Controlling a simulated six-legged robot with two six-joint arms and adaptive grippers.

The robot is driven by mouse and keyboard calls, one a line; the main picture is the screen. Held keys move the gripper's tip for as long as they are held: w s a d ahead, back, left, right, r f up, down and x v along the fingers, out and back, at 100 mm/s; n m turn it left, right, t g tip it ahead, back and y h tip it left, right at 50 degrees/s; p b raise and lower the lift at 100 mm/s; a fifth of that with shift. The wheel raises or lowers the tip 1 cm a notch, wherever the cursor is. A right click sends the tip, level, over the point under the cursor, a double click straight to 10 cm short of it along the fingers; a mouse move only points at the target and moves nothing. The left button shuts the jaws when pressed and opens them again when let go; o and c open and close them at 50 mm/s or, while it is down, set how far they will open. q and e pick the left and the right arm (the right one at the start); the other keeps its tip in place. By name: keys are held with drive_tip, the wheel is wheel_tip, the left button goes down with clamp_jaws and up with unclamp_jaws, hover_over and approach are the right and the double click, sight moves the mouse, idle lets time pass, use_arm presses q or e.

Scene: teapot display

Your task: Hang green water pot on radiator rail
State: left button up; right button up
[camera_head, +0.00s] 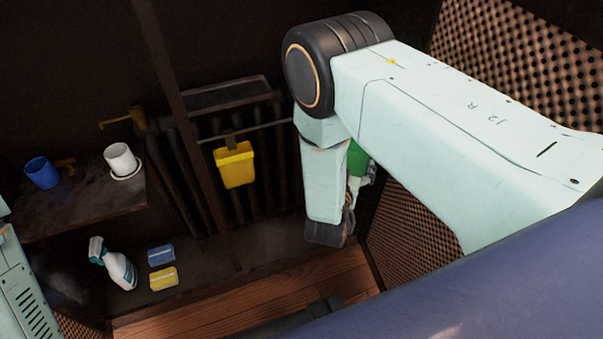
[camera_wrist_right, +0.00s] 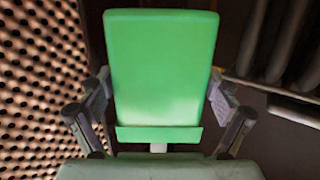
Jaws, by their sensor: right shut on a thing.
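The green water pot (camera_wrist_right: 160,70) fills the middle of the right wrist view, between the two fingers of my right gripper (camera_wrist_right: 158,125). My right gripper is shut on it. In the head view only part of the green pot (camera_head: 357,160) shows behind my right forearm, and the gripper is mostly hidden there. The radiator rail (camera_head: 255,130) runs across the front of the dark radiator, just left of my right arm. A yellow pot (camera_head: 235,166) hangs on this rail. The green pot is right of the yellow one. My left gripper is not in view.
A shelf (camera_head: 95,208) at left holds a blue mug (camera_head: 41,173) and a white cup (camera_head: 121,160). Below are a spray bottle (camera_head: 117,266), a blue box (camera_head: 161,255) and a yellow box (camera_head: 163,278). A perforated panel (camera_head: 415,225) stands close on the right.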

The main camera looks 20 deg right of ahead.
drive_tip(key=w+a+f+n+t+y, duration=0.1)
drive_tip(key=w+a+f+n+y, duration=0.1)
drive_tip(key=w+a+f+y, duration=0.1)
drive_tip(key=shift+w+n+t, duration=0.1)
drive_tip(key=shift+n+t, duration=0.3)
drive_tip(key=w+a+f+n+t+y, duration=0.2)
drive_tip(key=a+f+n+y, duration=0.15)
drive_tip(key=a+y, duration=0.25)
drive_tip(key=shift+n+y, duration=0.7)
drive_tip(key=shift+n, duration=0.15)
drive_tip(key=shift+w+a+r+b, duration=0.1)
drive_tip(key=shift+w+a+b, duration=0.1)
drive_tip(key=shift+w+b, duration=1.1)
drive_tip(key=shift+w+a+r+b, duration=0.1)
drive_tip(key=shift+w+a+b, duration=0.15)
drive_tip(key=shift+w+b, duration=1.1)
drive_tip(key=shift+w+a+r+b, duration=0.15)
drive_tip(key=shift+w+b, duration=0.5)
drive_tip(key=shift+w, duration=1.25)
drive_tip(key=shift+s+f+b, duration=0.1)
drive_tip(key=shift+f+b, duration=0.5)
drive_tip(key=shift+f, duration=0.35)
drive_tip(key=o, duration=0.6)
drive_tip(key=shift+s+f+g, duration=0.1)
drive_tip(key=shift+g, duration=0.2)
